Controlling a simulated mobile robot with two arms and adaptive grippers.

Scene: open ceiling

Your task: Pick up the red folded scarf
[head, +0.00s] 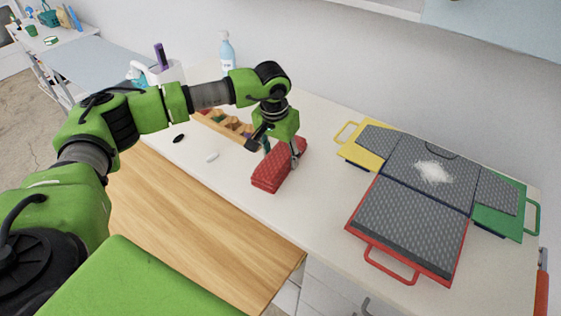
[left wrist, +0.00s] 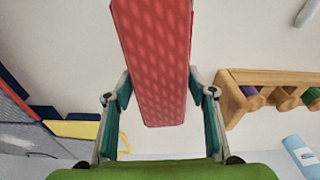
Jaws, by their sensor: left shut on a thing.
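The red folded scarf (head: 272,176) is a long red block with a lighter pattern, on or just above the white counter in the head view. My left gripper (head: 280,155) is over its far end, with fingers on either side. In the left wrist view the scarf (left wrist: 155,60) runs between the two fingers of my left gripper (left wrist: 160,112), which is shut on it. I cannot tell whether the scarf is clear of the counter. My right gripper is not in view.
A wooden rack (head: 228,125) stands behind the scarf to the left. A white item (head: 211,157) and a black item (head: 179,138) lie nearby. Grey textured boards with red (head: 375,262), yellow (head: 347,135) and green (head: 531,220) handles fill the right. A blue bottle (head: 226,52) stands behind.

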